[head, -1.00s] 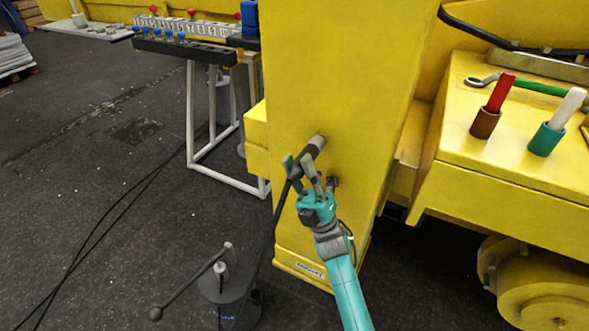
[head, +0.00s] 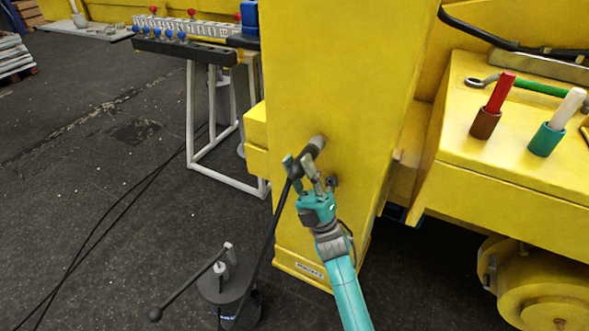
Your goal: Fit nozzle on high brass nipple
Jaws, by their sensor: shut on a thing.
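My gripper (head: 299,164) is shut on the dark nozzle (head: 313,147) at the end of a black hose (head: 281,208), in front of the yellow boom column (head: 345,85). The nozzle points up and to the right, at a brownish-grey stub on the column's face that looks like the high brass nipple (head: 320,139). The nozzle's tip meets or overlaps the stub in the picture; I cannot tell whether it is seated. A lower dark fitting (head: 333,181) sticks out beside my gripper's fingers. The fingers hide part of the nozzle.
The hose runs down to a dark grease pump (head: 228,284) with a long lever (head: 185,287) on the floor. A white-framed stand (head: 190,120) is at the left. A yellow ledge (head: 520,130) with red and white handled tools is at the right.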

